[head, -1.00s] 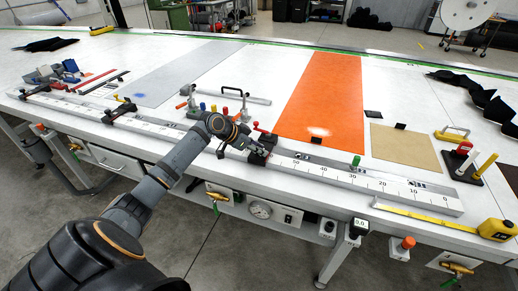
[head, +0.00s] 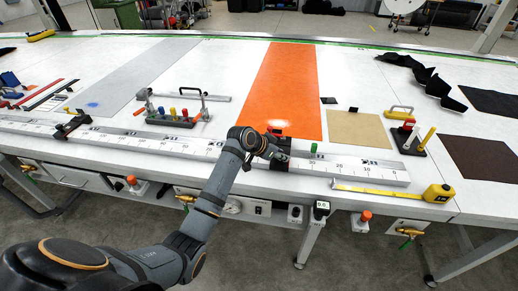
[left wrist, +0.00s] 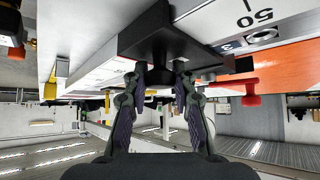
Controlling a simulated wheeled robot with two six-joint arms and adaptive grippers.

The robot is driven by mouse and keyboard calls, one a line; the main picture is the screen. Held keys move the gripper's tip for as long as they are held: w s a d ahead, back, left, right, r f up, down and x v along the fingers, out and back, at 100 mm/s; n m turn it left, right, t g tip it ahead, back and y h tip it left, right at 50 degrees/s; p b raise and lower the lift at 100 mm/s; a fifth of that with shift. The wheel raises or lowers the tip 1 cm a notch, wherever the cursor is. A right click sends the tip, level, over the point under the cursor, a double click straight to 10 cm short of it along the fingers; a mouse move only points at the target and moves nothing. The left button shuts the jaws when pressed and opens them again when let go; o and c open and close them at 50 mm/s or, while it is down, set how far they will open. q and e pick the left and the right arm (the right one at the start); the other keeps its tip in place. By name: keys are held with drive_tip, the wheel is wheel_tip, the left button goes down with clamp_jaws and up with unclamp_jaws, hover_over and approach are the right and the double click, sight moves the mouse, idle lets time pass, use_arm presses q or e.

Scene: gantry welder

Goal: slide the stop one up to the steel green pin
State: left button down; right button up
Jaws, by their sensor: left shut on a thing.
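My left gripper (head: 268,151) is shut on a black stop (head: 281,163) with a red knob, which sits on the silver scale rail along the table's front edge. In the left wrist view both fingers (left wrist: 160,74) close on a dark part of the stop (left wrist: 172,42); the red knob (left wrist: 250,96) shows to the right. The green pin (head: 313,148) stands upright on the rail, just right of the stop, with a small gap between them. The rail (head: 350,171) bears printed numbers. My right gripper is not in view.
A second black stop (head: 72,124) sits far left on the rail. A block with coloured knobs (head: 172,119) stands behind the rail. A yellow tape measure (head: 438,194) lies at the front right. An orange sheet (head: 283,90) and a tan sheet (head: 357,129) lie behind.

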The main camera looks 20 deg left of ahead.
use_arm(q)
drive_tip(key=d, duration=0.2)
drive_tip(key=w+d, duration=0.1)
drive_tip(key=d, duration=0.2)
drive_tip(key=w+d, duration=0.1)
drive_tip(key=d, duration=0.2)
drive_tip(key=shift+p, duration=0.35)
drive_tip(key=shift+s+a, duration=0.1)
drive_tip(key=c, duration=1.1)
unclamp_jaws()
drive_tip(key=shift+o, duration=0.2)
drive_tip(key=v, duration=1.2)
drive_tip(key=shift+a, duration=0.1)
